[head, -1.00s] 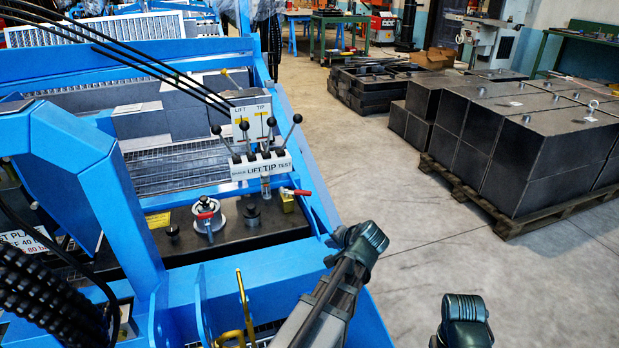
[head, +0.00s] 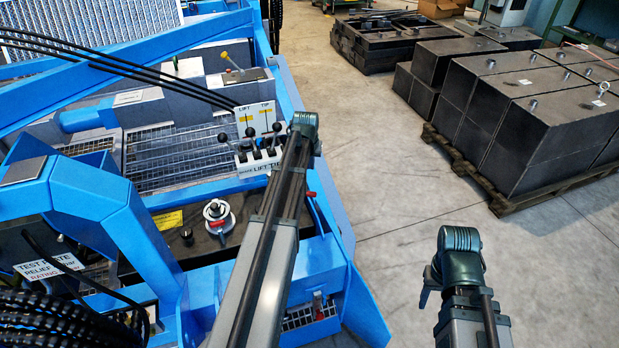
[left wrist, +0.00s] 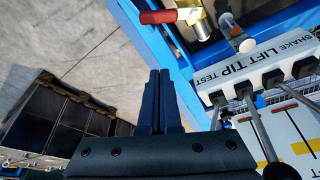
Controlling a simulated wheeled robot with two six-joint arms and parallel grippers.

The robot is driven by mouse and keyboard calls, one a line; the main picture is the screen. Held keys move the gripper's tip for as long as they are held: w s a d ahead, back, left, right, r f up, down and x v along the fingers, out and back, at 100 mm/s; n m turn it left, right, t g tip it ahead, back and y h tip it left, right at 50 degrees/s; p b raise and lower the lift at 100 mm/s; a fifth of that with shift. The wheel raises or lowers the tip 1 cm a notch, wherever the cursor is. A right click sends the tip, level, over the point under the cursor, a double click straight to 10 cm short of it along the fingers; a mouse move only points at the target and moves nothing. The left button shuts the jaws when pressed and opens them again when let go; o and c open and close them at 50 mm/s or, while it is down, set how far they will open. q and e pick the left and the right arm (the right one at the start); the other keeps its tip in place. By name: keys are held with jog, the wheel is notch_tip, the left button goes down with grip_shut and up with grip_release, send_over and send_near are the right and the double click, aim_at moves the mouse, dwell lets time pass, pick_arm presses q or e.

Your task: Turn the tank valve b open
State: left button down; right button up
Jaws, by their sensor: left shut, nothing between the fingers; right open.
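Two red-handled valves show on the blue machine; I cannot read which one is valve b. One red lever (head: 313,205) is partly hidden behind my left arm in the head view. In the left wrist view a red lever (left wrist: 170,16) on a brass-coloured body lies sideways at the top. The other valve (head: 217,213) has a round pale body and a small red handle. My left gripper (left wrist: 160,75) is shut and empty, apart from the lever, with its tips below it in the picture. My right gripper (head: 428,285) is open, mostly hidden, over the floor at the right.
The lever bank marked LIFT and TIP (head: 262,160) stands close to my left arm; it also fills the right of the left wrist view (left wrist: 240,65). Black hoses cross the left. Dark blocks (head: 525,105) stand on a pallet at the right. The floor between is clear.

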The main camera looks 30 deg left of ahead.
pick_arm(q)
jog(key=shift+f, duration=0.15)
notch_tip(320, 180, down, 9)
jog(key=b, duration=0.9)
jog(key=shift+s+d, duration=0.15)
jog(key=shift+s, duration=0.2)
